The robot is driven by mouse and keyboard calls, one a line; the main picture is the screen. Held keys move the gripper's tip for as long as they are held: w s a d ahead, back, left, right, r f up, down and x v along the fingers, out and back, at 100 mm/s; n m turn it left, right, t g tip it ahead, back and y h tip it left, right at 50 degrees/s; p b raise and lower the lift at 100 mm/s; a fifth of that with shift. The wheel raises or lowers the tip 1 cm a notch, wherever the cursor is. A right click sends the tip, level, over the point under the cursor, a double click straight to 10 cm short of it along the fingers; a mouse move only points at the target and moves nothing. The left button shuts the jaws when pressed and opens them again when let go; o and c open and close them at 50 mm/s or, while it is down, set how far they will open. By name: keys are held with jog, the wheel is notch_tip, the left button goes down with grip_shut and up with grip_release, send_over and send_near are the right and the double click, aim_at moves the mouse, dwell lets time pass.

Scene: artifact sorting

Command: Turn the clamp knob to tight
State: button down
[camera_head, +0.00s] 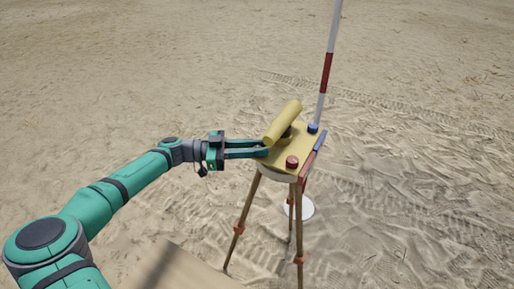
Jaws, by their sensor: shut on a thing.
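A yellow plate (305,145) sits on a wooden tripod (245,215) with a yellow cylinder (283,122) lying tilted above it. A dark round part, possibly the clamp knob (287,133), shows partly under the cylinder. A red knob (292,162) stands at the plate's front and a blue knob (313,127) at its far right corner. My gripper (266,148) reaches in from the left, its two fingers level at the plate's left edge. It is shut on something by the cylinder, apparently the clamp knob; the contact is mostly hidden.
A red and white pole (327,72) rises behind the plate, and a white round base (300,208) is on the sand below. A red and blue bar (314,154) runs along the plate's right edge. Open sand surrounds the tripod.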

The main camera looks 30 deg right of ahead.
jog(key=shift+m+g+y, duration=2)
jog(key=shift+m+g, duration=0.1)
jog(key=shift+g, duration=0.6)
jog(key=c, duration=1.5)
grip_release()
jog(key=shift+c, duration=0.2)
